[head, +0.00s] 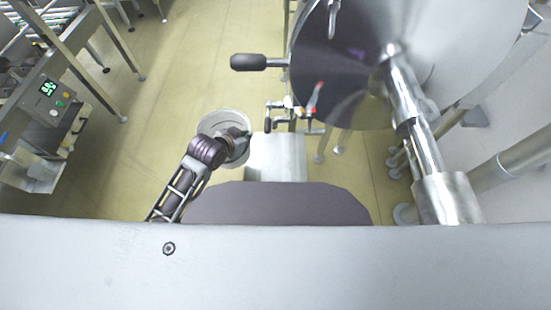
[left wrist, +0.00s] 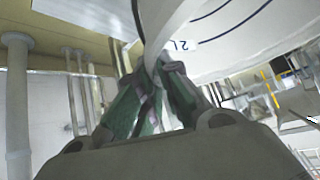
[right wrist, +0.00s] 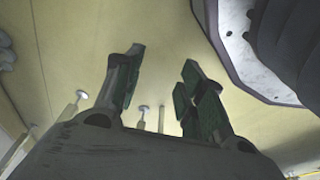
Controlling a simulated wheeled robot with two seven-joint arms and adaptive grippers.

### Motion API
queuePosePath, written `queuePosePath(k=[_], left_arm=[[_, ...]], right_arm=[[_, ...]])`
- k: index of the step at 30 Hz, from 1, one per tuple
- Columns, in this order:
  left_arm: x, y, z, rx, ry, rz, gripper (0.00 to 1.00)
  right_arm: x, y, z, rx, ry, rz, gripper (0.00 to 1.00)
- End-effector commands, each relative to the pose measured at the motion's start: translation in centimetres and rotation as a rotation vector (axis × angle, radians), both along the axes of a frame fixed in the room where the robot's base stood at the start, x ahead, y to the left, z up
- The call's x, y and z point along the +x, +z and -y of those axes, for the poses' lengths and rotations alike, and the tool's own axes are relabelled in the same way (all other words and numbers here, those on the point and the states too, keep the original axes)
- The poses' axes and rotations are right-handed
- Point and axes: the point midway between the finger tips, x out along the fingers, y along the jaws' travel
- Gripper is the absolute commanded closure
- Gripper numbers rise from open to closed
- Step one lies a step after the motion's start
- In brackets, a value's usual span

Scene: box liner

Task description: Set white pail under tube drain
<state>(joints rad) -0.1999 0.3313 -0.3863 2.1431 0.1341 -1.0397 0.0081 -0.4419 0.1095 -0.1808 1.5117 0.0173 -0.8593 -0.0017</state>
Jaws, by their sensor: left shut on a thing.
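The white pail (head: 222,118) is in the head view, left of the tank and its tube fittings, seen from above with its round opening up. My left gripper (head: 243,137) is at the pail's right side. In the left wrist view my left gripper (left wrist: 152,80) is shut on a white band of the pail, either handle or rim; I cannot tell which. The pail wall (left wrist: 235,30) there shows dark marks. A drain tube with a red-handled valve (head: 314,98) hangs below the steel tank. My right gripper (right wrist: 160,85) is open and empty in the right wrist view.
A large steel tank (head: 340,60) with a black-handled lever (head: 248,62) fills the upper right. A white block-like surface (head: 278,155) lies right of the pail. The floor (head: 180,70) between is clear.

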Motion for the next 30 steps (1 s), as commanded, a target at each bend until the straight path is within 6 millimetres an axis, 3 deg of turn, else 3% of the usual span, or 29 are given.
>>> queuePosePath(k=[18,24,30], left_arm=[[-8.8,-7.6,4.7,0.000,-0.232,-0.007,1.00],[-11.2,-9.1,5.2,-0.001,-0.274,-0.005,1.00],[-12.0,-9.7,5.4,-0.002,-0.289,-0.004,1.00]], right_arm=[[-4.1,-5.7,3.5,-0.030,-0.007,0.026,0.60],[-5.2,-6.7,4.3,-0.035,-0.007,0.032,0.60],[-5.6,-7.1,4.6,-0.036,-0.007,0.035,0.60]])
